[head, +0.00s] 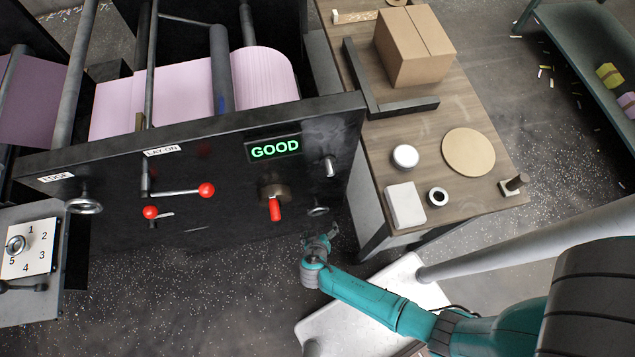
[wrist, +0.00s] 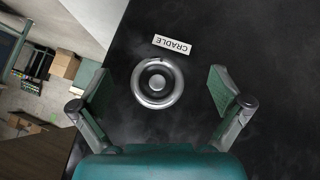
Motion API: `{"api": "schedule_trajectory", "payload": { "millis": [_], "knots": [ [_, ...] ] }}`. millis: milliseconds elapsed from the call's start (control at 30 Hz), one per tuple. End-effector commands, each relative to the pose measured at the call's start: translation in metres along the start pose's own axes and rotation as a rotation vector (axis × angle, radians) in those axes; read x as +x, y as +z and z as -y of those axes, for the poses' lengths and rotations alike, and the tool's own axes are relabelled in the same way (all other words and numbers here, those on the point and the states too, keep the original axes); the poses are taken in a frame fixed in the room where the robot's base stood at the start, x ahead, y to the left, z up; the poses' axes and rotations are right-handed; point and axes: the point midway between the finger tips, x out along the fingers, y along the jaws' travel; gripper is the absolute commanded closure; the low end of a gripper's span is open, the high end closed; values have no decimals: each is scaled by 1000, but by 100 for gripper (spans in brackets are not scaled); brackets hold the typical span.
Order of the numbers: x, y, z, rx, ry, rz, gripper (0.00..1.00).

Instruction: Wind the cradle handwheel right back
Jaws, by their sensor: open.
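The cradle handwheel (wrist: 157,83) is a round silver wheel with a hub, on a black machine panel, under a white CRADLE label (wrist: 172,45) in the wrist view. In the head view the handwheel (head: 318,211) is small, low on the panel's right end. My gripper (wrist: 165,88) is open. Its two fingers stand on either side of the wheel in the wrist view, with gaps on both sides. In the head view my gripper (head: 320,240) is just below the wheel. I cannot tell the exact distance to the panel.
The panel carries a lit GOOD display (head: 275,149), a red-handled switch (head: 274,208), red-knobbed levers (head: 206,190) and another handwheel (head: 84,206) at left. A wooden table (head: 468,206) with a cardboard box (head: 412,48) stands at right. Speckled floor lies below the panel.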

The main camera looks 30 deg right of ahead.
Motion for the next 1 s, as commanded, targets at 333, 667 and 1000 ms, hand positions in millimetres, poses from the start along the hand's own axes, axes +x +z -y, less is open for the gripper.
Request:
{"api": "schedule_trajectory", "payload": {
  "millis": [333,667,1000],
  "knots": [
    [-42,-30,-27,253,-228,-81,0],
    [-10,-37,-20,265,-235,-85,0],
    [43,-43,-8,262,-236,-85,0]
  ]
}}
